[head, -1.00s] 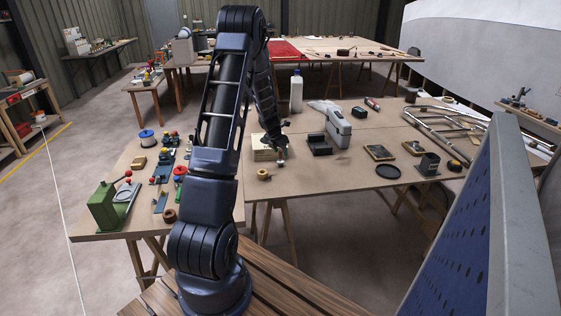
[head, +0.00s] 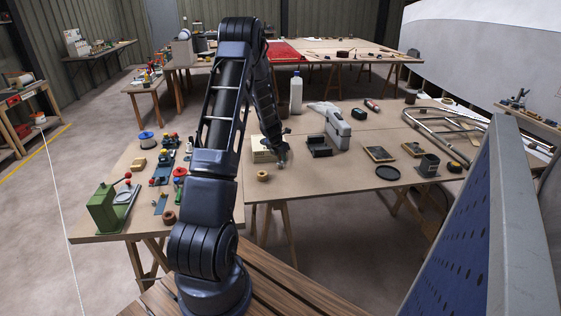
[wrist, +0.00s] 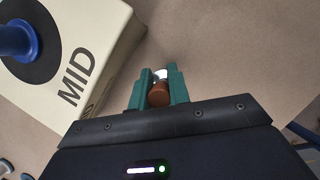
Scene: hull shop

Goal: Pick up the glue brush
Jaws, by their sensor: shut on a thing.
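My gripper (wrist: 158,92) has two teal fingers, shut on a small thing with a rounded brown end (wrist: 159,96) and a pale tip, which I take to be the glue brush. Most of it is hidden between the fingers, so its bristles do not show. In the head view my gripper (head: 283,163) is low over the near worktable, just right of a cream box. The brush is too small to make out there.
The cream box (wrist: 95,40), marked MID with a blue knob on top, stands close left of my gripper. A black tray (head: 319,147) and a tan ring (head: 262,175) are nearby. A white bottle (head: 296,92) stands behind. Bare tabletop (head: 325,180) lies in front.

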